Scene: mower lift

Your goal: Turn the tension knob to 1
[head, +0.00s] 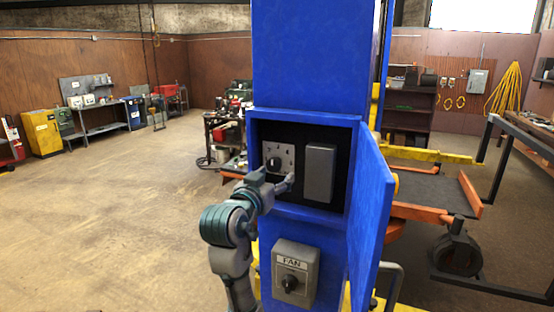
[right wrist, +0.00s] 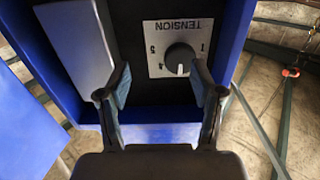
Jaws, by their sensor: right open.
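The tension knob (right wrist: 180,57) is a round black dial on a light plate marked TENSION (right wrist: 178,25), which appears upside down in the right wrist view. Its white mark points toward the bottom of that picture, away from the 1 at the plate's right. In the head view the knob (head: 273,163) sits inside an open blue box on a column. My right gripper (right wrist: 162,82) is open and empty. Its fingers frame the plate from in front, with the knob nearer the right-hand finger. In the head view this gripper (head: 284,184) is before the box's lower part. My left gripper is out of view.
A grey cover block (head: 319,173) is beside the plate in the box. The blue door (head: 370,215) stands open on the right. A grey FAN switch box (head: 295,273) is below. A yellow and orange lift frame (head: 430,210) stands behind at right. Open floor lies left.

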